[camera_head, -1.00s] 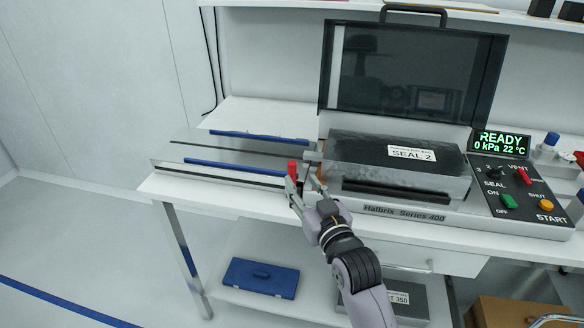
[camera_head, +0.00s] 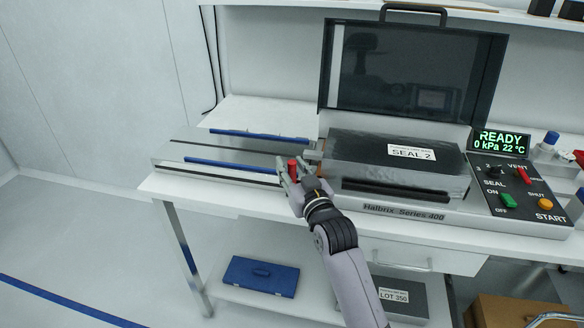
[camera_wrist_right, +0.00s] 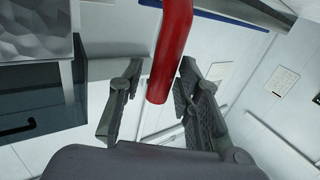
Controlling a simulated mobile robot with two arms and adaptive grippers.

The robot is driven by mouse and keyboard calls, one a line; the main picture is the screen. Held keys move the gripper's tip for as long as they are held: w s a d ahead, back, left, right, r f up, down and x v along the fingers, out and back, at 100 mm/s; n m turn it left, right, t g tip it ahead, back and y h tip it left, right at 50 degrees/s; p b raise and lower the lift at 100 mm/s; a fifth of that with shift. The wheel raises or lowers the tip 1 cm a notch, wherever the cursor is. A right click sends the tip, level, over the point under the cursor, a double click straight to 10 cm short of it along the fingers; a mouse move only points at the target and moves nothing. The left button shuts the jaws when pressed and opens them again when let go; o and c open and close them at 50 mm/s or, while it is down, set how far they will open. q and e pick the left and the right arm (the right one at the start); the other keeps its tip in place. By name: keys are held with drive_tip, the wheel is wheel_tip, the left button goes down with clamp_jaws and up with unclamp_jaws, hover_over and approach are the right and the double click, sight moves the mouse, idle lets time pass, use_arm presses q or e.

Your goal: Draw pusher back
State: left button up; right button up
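The pusher's red handle (camera_head: 293,165) stands at the right end of the flat metal loading bed (camera_head: 215,149), just left of the machine chamber. It also shows in the right wrist view as a red rod (camera_wrist_right: 172,50). My right gripper (camera_head: 288,171) is at the handle. In the wrist view the right gripper (camera_wrist_right: 158,75) has its fingers apart, one on each side of the rod's lower end. Narrow gaps seem to show between the fingers and the rod. The rest of the pusher is largely hidden. My left gripper is not in view.
Blue rails (camera_head: 225,165) run along the bed. The bed's left part is clear. A control panel (camera_head: 515,190) is at far right.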

clamp_jaws()
idle(0.6)
